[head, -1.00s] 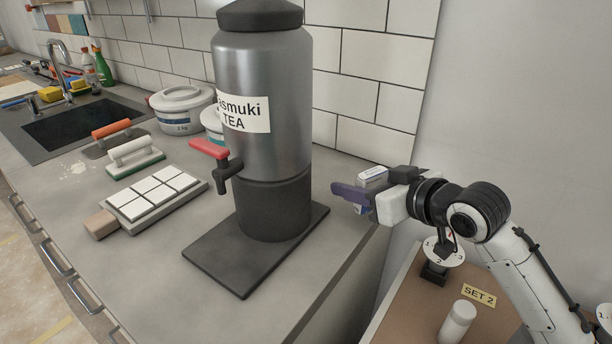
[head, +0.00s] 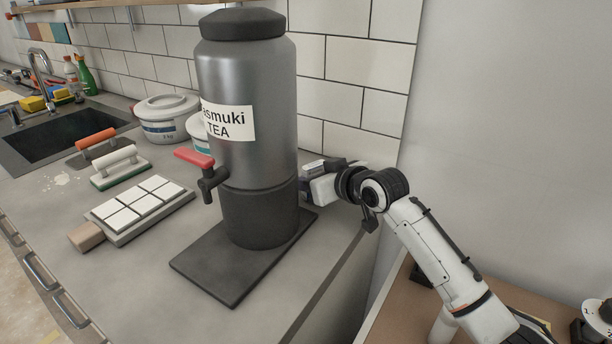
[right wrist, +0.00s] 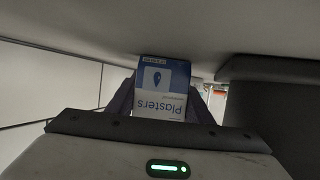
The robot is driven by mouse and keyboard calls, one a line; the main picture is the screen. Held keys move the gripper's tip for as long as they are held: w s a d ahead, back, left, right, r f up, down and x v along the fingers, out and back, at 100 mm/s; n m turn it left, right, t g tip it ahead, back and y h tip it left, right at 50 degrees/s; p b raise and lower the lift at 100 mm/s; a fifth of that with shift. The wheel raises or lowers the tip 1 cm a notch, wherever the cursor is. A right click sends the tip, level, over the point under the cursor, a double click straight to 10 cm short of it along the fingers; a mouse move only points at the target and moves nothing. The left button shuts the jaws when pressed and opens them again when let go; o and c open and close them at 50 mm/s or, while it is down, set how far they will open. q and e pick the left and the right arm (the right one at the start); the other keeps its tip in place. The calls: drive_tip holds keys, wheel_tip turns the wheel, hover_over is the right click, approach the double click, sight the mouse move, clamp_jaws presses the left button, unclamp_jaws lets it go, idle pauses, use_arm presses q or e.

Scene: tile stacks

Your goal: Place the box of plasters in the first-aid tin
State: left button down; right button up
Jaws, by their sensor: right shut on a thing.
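The box of plasters (right wrist: 163,78), white and blue with "Plasters" on its face, is between the fingers of my right gripper (right wrist: 161,100) in the right wrist view, which is shut on it. The box appears upside down there, close to the grey counter surface. In the head view my right gripper (head: 319,184) is at the back of the counter, right of the tea urn. Its fingertips and most of the box are hidden behind the urn. I cannot make out the first-aid tin in either view. My left gripper is out of view.
The large metal tea urn (head: 246,115) stands on a dark base plate (head: 213,275). White tubs (head: 166,125) are behind it. A tile board (head: 140,228) and trowels (head: 119,169) lie left, near the sink. The tiled wall (head: 365,70) is close behind my right gripper.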

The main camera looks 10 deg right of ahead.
drive_tip(key=o, duration=1)
